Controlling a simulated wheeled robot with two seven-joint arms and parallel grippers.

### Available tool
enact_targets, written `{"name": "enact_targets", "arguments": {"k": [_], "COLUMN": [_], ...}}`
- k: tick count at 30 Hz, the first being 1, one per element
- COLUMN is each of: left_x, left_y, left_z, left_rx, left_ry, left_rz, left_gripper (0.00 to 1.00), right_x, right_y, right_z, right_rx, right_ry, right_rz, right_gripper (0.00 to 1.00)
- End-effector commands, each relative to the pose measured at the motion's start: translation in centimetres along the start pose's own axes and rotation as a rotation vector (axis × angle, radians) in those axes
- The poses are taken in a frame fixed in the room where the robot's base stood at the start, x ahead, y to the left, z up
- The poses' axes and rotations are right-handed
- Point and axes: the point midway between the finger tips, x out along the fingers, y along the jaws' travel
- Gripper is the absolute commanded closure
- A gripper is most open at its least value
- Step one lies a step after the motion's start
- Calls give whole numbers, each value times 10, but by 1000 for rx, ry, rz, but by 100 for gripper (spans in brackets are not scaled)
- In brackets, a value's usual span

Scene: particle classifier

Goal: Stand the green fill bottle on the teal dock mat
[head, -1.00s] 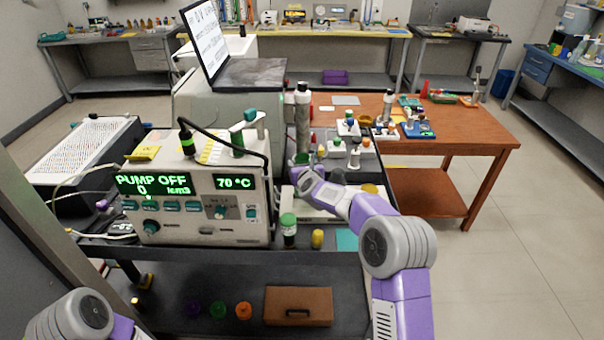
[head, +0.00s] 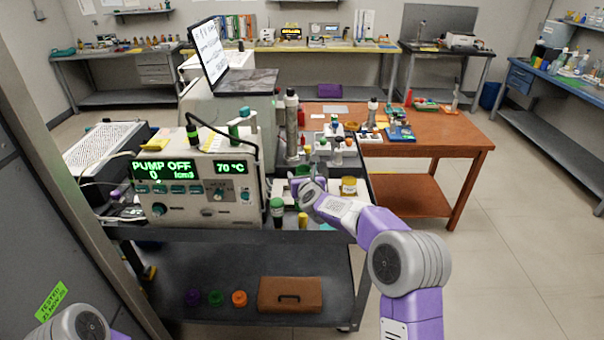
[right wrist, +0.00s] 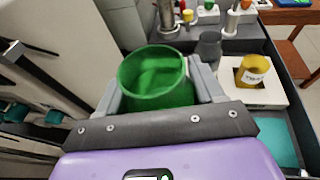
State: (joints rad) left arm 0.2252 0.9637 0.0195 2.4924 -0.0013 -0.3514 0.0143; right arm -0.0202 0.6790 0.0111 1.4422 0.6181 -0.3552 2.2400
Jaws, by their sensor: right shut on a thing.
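The green fill bottle (right wrist: 152,78) is held between the two fingers of my right gripper (right wrist: 158,88) in the right wrist view. It looks upright with an open top; its lower part is hidden by the gripper. In the head view my right gripper (head: 301,187) is over the back part of the black cart, and a little green of the bottle (head: 302,170) shows behind it. The teal dock mat (head: 327,227) lies at the cart's front right, partly hidden by my right arm; a teal patch also shows at the right wrist view's lower right (right wrist: 281,146). My left gripper is out of view.
A dark green-capped bottle (head: 277,211) and a small yellow vial (head: 303,221) stand left of the mat. A labelled amber jar (head: 348,186) stands on a white plate behind. The pump unit (head: 195,192) fills the cart's left.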

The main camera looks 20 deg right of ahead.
Motion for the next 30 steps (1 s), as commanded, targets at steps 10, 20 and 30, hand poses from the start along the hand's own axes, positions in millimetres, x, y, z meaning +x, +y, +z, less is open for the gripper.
{"name": "enact_targets", "arguments": {"k": [10, 20, 30], "left_x": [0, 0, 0], "left_y": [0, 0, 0], "left_z": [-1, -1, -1], "left_rx": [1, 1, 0], "left_ry": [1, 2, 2], "left_rz": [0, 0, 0], "left_gripper": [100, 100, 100], "right_x": [-50, -129, -170], "right_y": [5, 16, 25], "right_z": [-34, -87, -115], "right_rx": [-9, -20, -29], "right_ry": [3, 0, -3], "right_rz": [22, 58, 80], "right_gripper": [74, 74, 74]}}
